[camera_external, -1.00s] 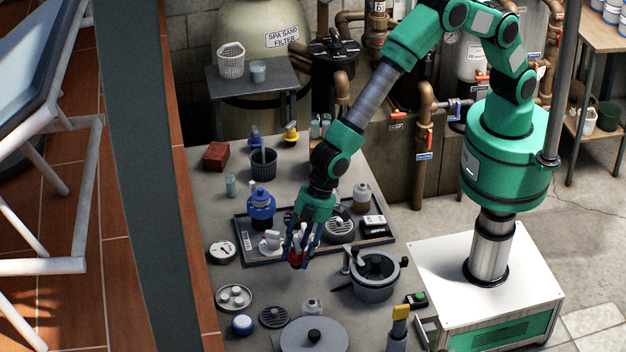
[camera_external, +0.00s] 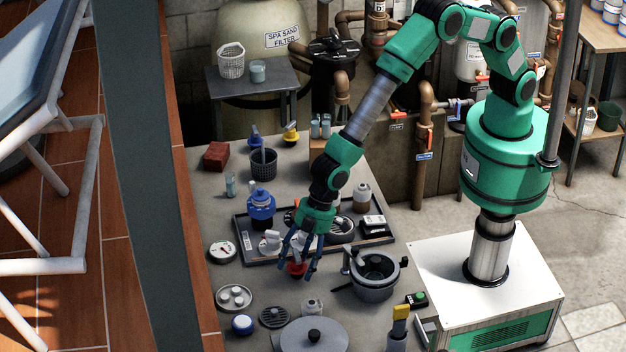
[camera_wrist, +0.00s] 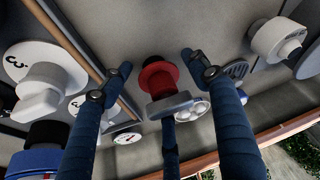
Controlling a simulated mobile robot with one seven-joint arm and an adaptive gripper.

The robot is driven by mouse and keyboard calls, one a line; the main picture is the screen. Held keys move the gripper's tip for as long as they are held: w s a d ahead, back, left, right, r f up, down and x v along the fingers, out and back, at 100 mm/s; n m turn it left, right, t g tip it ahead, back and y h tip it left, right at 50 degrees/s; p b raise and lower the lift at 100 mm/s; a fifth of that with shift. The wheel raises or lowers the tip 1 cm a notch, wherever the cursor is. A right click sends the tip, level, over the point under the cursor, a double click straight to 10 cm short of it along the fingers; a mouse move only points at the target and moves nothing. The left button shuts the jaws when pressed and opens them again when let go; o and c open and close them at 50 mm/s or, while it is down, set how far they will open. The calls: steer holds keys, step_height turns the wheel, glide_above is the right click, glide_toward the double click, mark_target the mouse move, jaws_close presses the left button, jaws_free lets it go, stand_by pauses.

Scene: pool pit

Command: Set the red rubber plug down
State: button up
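The red rubber plug (camera_external: 296,269) sits on the grey worktop, just in front of the tray's front edge. In the wrist view the plug (camera_wrist: 160,78) is near the centre, with a grey round part at its near end. My gripper (camera_external: 299,265) is over the plug, its blue fingers spread to either side. In the wrist view the fingers of my gripper (camera_wrist: 156,70) stand apart, with gaps between them and the plug. The gripper is open and holds nothing. A third finger partly hides the area below the plug.
A grey pot (camera_external: 375,277) stands to the right. A round dish (camera_external: 235,297), a drain grate (camera_external: 273,317) and a grey lid (camera_external: 314,337) lie in front.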

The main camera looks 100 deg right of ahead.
steer(key=shift+r, duration=0.1)
steer(key=shift+r, duration=0.4)
steer(key=p+v, duration=0.1)
steer(key=v, duration=1)
steer(key=shift+s+r, duration=0.15)
steer(key=shift+s, duration=0.1)
steer(key=shift+d, duration=0.1)
stand_by(0.5)
